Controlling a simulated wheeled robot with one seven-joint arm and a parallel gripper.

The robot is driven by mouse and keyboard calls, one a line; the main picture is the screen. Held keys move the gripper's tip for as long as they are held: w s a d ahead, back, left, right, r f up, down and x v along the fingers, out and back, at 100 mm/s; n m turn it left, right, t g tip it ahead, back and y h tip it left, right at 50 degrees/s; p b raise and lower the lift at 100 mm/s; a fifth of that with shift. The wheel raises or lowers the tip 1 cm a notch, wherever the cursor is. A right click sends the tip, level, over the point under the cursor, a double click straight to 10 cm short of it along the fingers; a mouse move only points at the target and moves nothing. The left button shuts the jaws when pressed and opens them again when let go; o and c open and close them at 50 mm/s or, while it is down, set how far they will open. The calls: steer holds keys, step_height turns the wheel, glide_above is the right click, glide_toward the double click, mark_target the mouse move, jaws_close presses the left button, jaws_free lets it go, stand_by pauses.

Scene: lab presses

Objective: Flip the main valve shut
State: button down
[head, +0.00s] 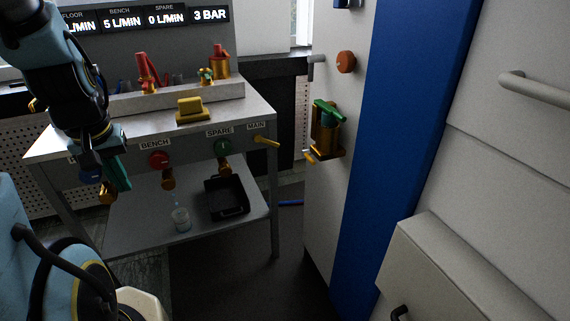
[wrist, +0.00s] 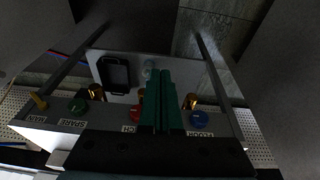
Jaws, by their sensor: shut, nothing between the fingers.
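The main valve (head: 266,141) is a small yellow lever at the right end of the bench front, under a MAIN label. It points right and slightly down. In the wrist view the main valve (wrist: 39,102) is at the far left. My gripper (head: 121,186) hangs at the left of the bench front, beside the blue floor knob (head: 90,175), well left of the main valve. Its green fingers (wrist: 158,75) are together and empty in the wrist view, pointing at the lower shelf. The gripper touches no valve that I can see.
The red bench knob (head: 159,159) and green spare knob (head: 222,147) lie between my gripper and the main valve. A cup (head: 181,220) and black tray (head: 227,197) stand on the lower shelf. A panel with a green-handled valve (head: 327,113) stands to the right.

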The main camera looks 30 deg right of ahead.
steer(key=w+d+f+t+b, duration=0.4)
steer(key=w+d+f+b, duration=0.1)
steer(key=w+d+f, duration=0.9)
steer(key=m+t+h, duration=0.6)
steer(key=m+t, duration=0.3)
steer(key=t, duration=0.5)
glide_toward(279, 144)
step_height(279, 144, up, 5)
steer(key=s, duration=0.3)
steer(key=shift+w+d+r, duration=0.15)
steer(key=shift+w+d, duration=0.05)
steer(key=shift+d, duration=0.3)
steer(key=shift+g, duration=0.3)
steer(key=shift+w+d+f, duration=0.1)
steer(key=shift+w+d, duration=0.05)
steer(key=shift+w, duration=1.4)
steer(key=shift+w+d+f, duration=0.1)
steer(key=shift+w+f, duration=0.05)
steer(key=shift+w, duration=1.45)
steer(key=shift+w+d+f, duration=0.1)
steer(key=shift+w+d, duration=0.05)
steer(key=shift+w, duration=1.4)
